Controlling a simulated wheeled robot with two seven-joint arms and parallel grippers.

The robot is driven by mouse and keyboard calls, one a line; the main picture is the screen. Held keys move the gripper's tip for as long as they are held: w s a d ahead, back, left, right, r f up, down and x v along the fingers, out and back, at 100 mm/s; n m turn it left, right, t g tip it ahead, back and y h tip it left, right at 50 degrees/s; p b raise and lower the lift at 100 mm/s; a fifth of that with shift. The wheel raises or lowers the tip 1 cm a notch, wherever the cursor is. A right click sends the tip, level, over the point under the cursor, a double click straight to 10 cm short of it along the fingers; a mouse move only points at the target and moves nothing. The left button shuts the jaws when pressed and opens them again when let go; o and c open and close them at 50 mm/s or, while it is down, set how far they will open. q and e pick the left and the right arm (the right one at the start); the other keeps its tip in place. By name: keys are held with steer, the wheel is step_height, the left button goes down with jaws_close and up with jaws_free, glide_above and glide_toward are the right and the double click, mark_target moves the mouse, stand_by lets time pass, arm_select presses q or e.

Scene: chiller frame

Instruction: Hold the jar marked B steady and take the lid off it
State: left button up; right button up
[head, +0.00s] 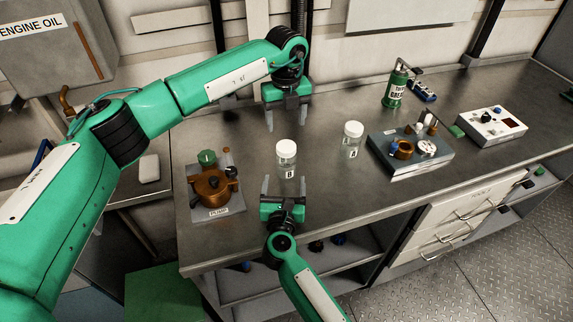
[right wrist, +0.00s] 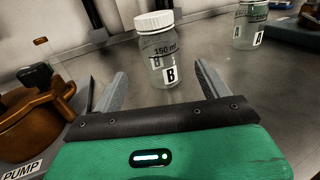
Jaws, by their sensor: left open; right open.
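The jar marked B (head: 286,168) stands upright on the metal bench in the head view, with its white lid (head: 286,148) on. In the right wrist view jar B (right wrist: 160,62) is ahead of the fingers, its B label facing me and its lid (right wrist: 154,22) on top. My right gripper (head: 284,184) is open on the near side of jar B, its fingers pointing at the jar. It also shows in the right wrist view (right wrist: 160,90). My left gripper (head: 287,118) is open and empty, pointing down beyond jar B, above the bench.
Jar A (head: 351,143) stands right of jar B and shows partly in the right wrist view (right wrist: 249,27). A brown pump (head: 213,188) sits at the left. A tray of parts (head: 410,165), a green grease can (head: 395,88) and a white control box (head: 490,127) are further right.

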mark_target(286, 167)
arm_select(q)
steer(key=shift+s+r, duration=0.15)
arm_select(e)
steer(key=shift+w+r, duration=0.2)
steer(key=shift+w, duration=0.2)
steer(key=w, duration=0.5)
steer(key=shift+w+d+f, duration=0.1)
steer(key=shift+w+d, duration=0.05)
steer(key=shift+d, duration=0.05)
arm_select(q)
steer(key=shift+s, duration=0.1)
arm_select(e)
steer(key=shift+w, duration=0.25)
